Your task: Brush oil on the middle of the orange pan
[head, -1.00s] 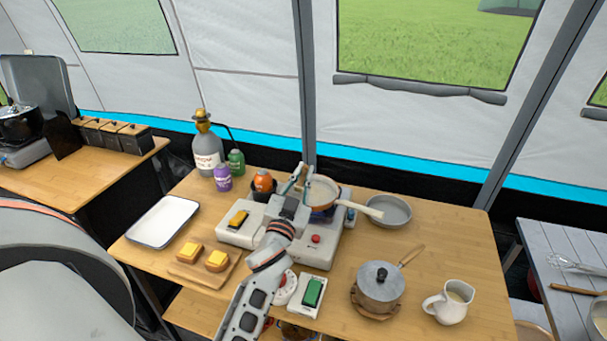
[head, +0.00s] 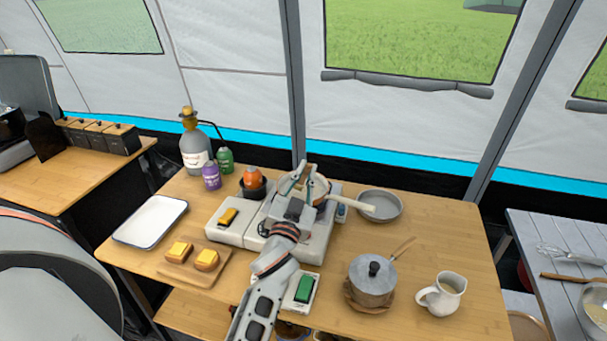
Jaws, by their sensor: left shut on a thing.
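The orange pan (head: 322,190) sits on the right burner of the grey camp stove, its pale handle (head: 352,203) pointing right. My left gripper (head: 296,182) is over the pan's left side and hides much of its inside. It is shut on a thin tan tool, apparently the brush (head: 285,186), mostly hidden by the fingers. I cannot tell whether the brush touches the pan's middle. No oil can be made out in the pan. My right gripper is out of view.
The camp stove (head: 228,231) stands mid-table. A grey bowl (head: 381,206) is right of the pan. A lidded pot (head: 372,280) and a white jug (head: 441,294) stand front right. Bread on a board, a white tray (head: 150,221) and bottles are left. Free table lies at right.

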